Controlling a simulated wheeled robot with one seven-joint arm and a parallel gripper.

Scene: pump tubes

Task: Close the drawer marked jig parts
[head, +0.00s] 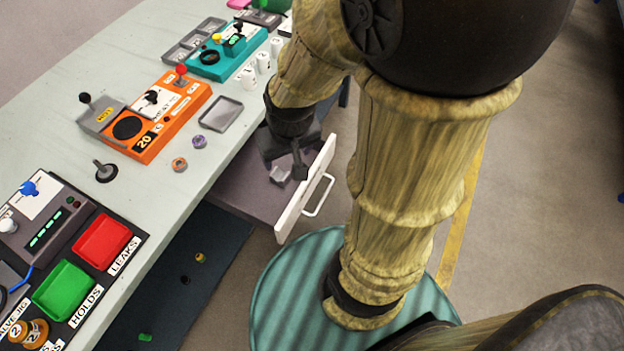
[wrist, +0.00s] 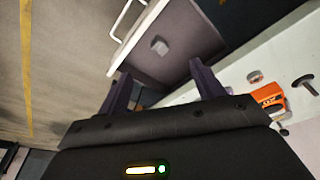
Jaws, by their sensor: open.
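An open drawer (head: 246,192) sticks out from under the bench, with a white front panel (head: 304,190) and a pale bar handle (head: 321,195). No label can be read on it from here. A small grey block (head: 279,175) lies inside; it also shows in the wrist view (wrist: 159,45). My gripper (head: 290,165) is over the far part of the drawer, close to the inner side of the front panel. In the wrist view my gripper (wrist: 160,80) has its two dark fingers spread, with nothing between them. I cannot tell whether a finger touches the panel.
The bench top (head: 130,60) holds an orange unit (head: 145,135), a teal unit (head: 228,52), a grey tray (head: 222,114), and red (head: 104,241) and green (head: 63,292) trays. A dark lower surface (head: 185,265) with small parts lies below the drawer. Open floor lies to the right.

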